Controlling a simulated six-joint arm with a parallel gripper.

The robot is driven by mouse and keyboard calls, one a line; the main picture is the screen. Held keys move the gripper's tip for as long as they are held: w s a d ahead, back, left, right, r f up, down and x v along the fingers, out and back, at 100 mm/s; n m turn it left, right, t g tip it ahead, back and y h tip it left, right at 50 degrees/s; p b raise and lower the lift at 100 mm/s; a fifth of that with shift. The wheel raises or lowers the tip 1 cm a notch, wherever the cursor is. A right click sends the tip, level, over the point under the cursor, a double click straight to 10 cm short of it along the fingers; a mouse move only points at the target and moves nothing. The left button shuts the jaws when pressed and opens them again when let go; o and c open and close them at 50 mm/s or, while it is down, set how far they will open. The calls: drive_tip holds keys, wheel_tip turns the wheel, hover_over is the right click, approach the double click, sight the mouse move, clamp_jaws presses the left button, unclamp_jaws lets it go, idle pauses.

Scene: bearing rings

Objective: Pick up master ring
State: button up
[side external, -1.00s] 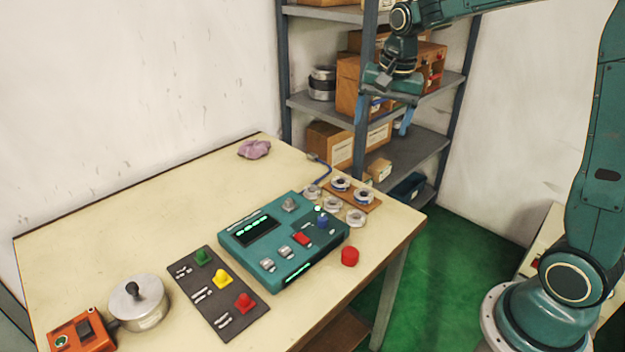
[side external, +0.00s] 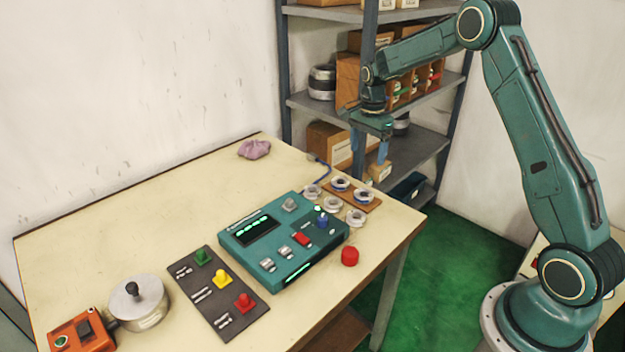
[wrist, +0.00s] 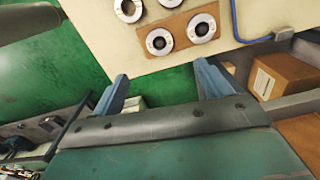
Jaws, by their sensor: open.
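Several silver rings lie at the right end of the table. Two of them, the nearer ring (side external: 364,197) and the farther ring (side external: 340,184), sit on a brown board (side external: 375,208). The others, such as one silver ring (side external: 356,218), lie between the board and the teal device. I cannot tell which is the master ring. My gripper (side external: 370,156) is open and empty, pointing down above and behind the board. In the wrist view its blue fingers (wrist: 161,74) are spread below the two board rings, a left one (wrist: 159,41) and a right one (wrist: 201,28).
A teal device (side external: 262,262) with buttons stands beside the rings. A red button (side external: 349,256) is near the front edge. A blue cable (side external: 323,170) runs behind the board. A shelf with boxes (side external: 328,143) stands behind the gripper. The table's left rear is mostly clear.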

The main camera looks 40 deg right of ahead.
drive_tip(key=shift+f, duration=0.1)
hover_over(363, 193)
drive_tip(key=shift+f, duration=4.2)
drive_tip(key=shift+f, duration=2.55)
drive_tip(key=c, duration=1.2)
drive_tip(key=shift+c, duration=0.2)
drive_tip(key=shift+r, duration=0.2)
